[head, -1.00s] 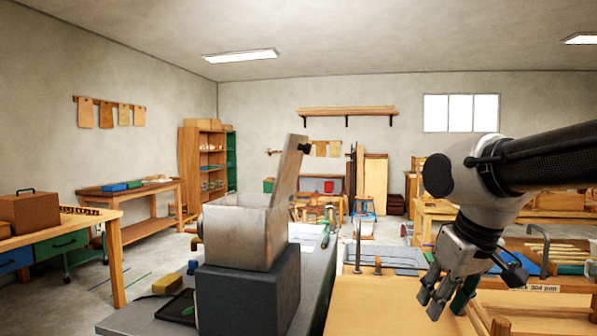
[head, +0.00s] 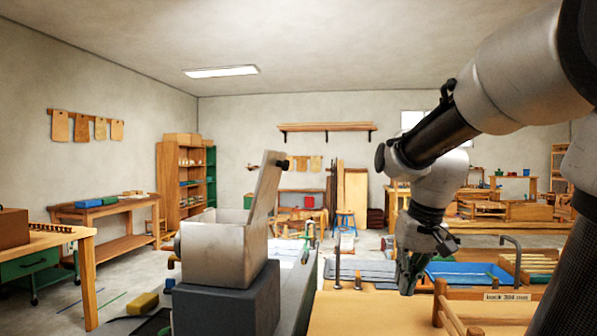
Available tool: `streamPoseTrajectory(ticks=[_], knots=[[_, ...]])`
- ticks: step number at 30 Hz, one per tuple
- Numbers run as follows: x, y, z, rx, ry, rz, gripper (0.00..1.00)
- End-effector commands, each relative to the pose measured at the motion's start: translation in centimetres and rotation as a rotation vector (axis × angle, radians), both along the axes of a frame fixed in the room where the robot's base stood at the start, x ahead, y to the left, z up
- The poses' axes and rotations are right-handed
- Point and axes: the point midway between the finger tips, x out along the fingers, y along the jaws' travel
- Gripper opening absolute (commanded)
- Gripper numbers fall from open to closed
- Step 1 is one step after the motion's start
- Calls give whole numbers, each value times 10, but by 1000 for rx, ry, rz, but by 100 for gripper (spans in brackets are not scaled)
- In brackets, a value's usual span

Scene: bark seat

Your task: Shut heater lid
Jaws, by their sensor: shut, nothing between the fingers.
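The heater (head: 222,251) is a grey metal box on a dark block (head: 226,299), left of centre in the head view. Its lid (head: 265,193) stands up open on the right side, tilted a little to the right, with a dark knob (head: 282,165) near its top. My gripper (head: 408,284) is to the right of the heater, pointing down over the wooden bench, apart from the lid. Its fingers are shut with nothing between them. The inside of the heater is mostly hidden by its front wall.
A grey bench top (head: 298,291) runs beside the heater's block. A wooden bench (head: 365,314) with clamps, a blue tray (head: 466,271) and a wooden rack lies to the right. A yellow block (head: 143,303) and dark tray lie at lower left. The air between lid and gripper is clear.

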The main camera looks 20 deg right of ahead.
Motion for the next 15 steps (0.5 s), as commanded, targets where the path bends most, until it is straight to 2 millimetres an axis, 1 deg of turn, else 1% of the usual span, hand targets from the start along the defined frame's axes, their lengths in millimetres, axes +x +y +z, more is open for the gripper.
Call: streamPoseTrajectory(ticks=[1, 2, 3, 5, 6, 8, 9, 11, 12, 13, 15], knots=[[24, -12, 13, 77, 0, -118, 0], [38, -18, 22, 137, -2, -200, 0], [60, -25, 36, 230, -4, -322, 0], [94, -37, 60, 396, -3, -518, 0], [117, -43, 78, 516, 4, -644, 0], [150, -50, 109, 706, 31, -817, 0], [169, -51, 133, 835, 63, -914, 0], [190, -44, 169, 1000, 132, -1021, 0], [198, -34, 193, 1088, 189, -1067, 0], [201, -24, 210, 1141, 232, -1095, 0], [198, -4, 244, 1234, 336, -1153, 0]])
